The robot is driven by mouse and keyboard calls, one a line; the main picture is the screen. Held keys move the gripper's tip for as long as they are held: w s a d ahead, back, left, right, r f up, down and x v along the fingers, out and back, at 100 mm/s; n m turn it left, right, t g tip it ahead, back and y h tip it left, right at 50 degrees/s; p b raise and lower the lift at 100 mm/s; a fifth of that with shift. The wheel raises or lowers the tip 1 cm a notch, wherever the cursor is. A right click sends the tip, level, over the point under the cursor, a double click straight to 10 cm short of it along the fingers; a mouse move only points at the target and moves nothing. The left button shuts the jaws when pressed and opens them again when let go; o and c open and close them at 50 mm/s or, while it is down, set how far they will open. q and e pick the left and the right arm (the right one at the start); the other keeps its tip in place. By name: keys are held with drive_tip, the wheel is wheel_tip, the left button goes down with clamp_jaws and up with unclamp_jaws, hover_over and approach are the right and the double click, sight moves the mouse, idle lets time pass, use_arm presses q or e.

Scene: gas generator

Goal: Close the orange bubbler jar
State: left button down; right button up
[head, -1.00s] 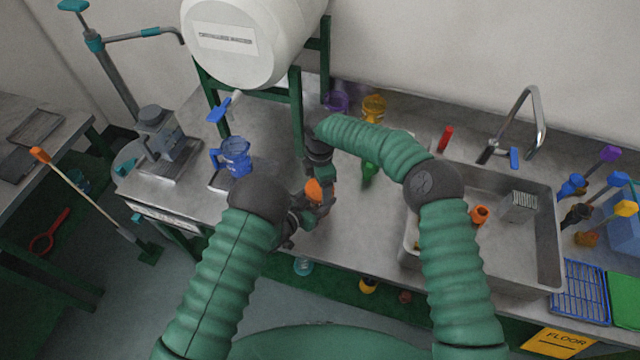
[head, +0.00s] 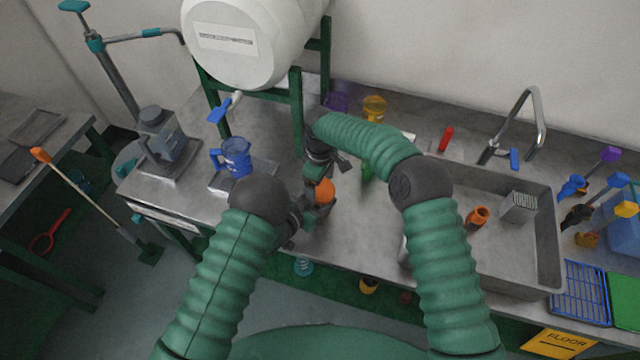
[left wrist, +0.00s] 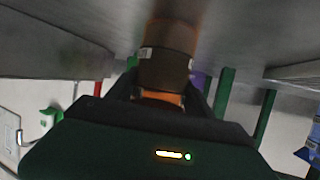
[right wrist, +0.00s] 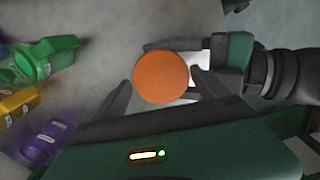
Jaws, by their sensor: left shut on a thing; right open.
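The orange bubbler jar (head: 325,191) is held above the bench near its front edge. In the left wrist view its brownish translucent body (left wrist: 167,62) is between my left fingers, with a brighter orange part near the palm. My left gripper (head: 314,207) is shut on the jar. In the right wrist view a round, flat orange top (right wrist: 161,77) faces the camera, apparently the jar's lid. My right gripper (head: 335,165) is open just above, its fingers on either side of the orange disc. I cannot tell how firmly the lid is seated.
A blue jug (head: 236,157) stands left on the bench below a white tank (head: 240,45) on a green stand. Green (right wrist: 48,58), yellow and purple vessels stand behind the grippers. A sink (head: 530,245) with an orange cup (head: 478,215) is right.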

drive_tip(key=r, duration=0.4)
drive_tip(key=shift+s+a+r, duration=0.1)
drive_tip(key=shift+a, duration=0.1)
drive_tip(key=m, duration=0.3)
drive_tip(key=shift+d+r, duration=0.1)
drive_tip(key=shift+d, duration=0.05)
drive_tip(key=m, duration=0.3)
drive_tip(key=r+m, duration=0.1)
drive_tip(key=m, duration=0.1)
drive_tip(key=shift+s+m, duration=0.1)
drive_tip(key=shift+m, duration=0.3)
drive_tip(key=m, duration=0.3)
drive_tip(key=shift+r, duration=0.4)
drive_tip(key=m, duration=0.2)
drive_tip(key=r+m, duration=0.1)
drive_tip(key=m, duration=0.1)
drive_tip(key=shift+w+r, duration=0.1)
drive_tip(key=shift+w, duration=0.1)
